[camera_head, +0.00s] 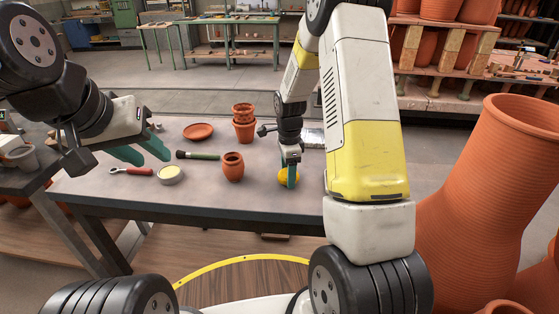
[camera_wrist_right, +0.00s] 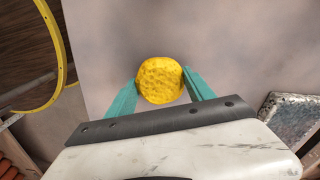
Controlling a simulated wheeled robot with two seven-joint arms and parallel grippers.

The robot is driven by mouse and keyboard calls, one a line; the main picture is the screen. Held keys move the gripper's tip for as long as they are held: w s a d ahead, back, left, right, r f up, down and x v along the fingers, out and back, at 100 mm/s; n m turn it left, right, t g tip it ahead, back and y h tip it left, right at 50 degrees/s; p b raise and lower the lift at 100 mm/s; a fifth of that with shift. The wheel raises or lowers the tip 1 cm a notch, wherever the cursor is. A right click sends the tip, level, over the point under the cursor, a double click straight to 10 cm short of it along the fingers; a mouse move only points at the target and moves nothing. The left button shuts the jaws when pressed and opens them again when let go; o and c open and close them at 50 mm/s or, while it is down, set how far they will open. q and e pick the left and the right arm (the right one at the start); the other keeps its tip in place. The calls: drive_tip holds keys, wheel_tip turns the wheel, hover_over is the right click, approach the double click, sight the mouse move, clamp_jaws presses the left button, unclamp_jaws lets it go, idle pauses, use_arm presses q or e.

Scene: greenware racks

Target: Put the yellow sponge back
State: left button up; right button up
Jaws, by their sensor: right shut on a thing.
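The yellow sponge (camera_wrist_right: 160,80) is round and pitted. It sits between the two teal fingers of my right gripper (camera_wrist_right: 161,90), which is shut on it from both sides. In the head view the sponge (camera_head: 283,177) is at the table's right front part, partly hidden by the right gripper (camera_head: 291,177). I cannot tell whether it touches the tabletop. My left gripper (camera_head: 142,154) is open and empty, above the left part of the table.
Large terracotta pots (camera_head: 492,190) stand at right.

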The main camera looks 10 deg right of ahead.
drive_tip(key=shift+f, duration=0.15)
drive_tip(key=o, duration=1.2)
drive_tip(key=s+r+n+t, duration=0.1)
drive_tip(key=s+r+n, duration=0.25)
drive_tip(key=r, duration=1.55)
drive_tip(key=s+r+n+t, duration=0.1)
drive_tip(key=s+r+n, duration=0.2)
drive_tip(key=s+n, duration=0.2)
drive_tip(key=s+a+r+n+t+y, duration=0.1)
drive_tip(key=s+r+n+t, duration=0.1)
drive_tip(key=s, duration=0.7)
drive_tip(key=s+a+r+n+t+y, duration=0.1)
drive_tip(key=s+r+n+t, duration=0.1)
drive_tip(key=s+r+n, duration=0.2)
drive_tip(key=shift+s+a+r+n, duration=0.1)
drive_tip(key=shift+s+r+n, duration=0.1)
drive_tip(key=shift+s+n, duration=0.65)
drive_tip(key=shift+s+r+n, duration=0.15)
drive_tip(key=shift+s+n, duration=0.4)
drive_tip(key=shift+n, duration=0.45)
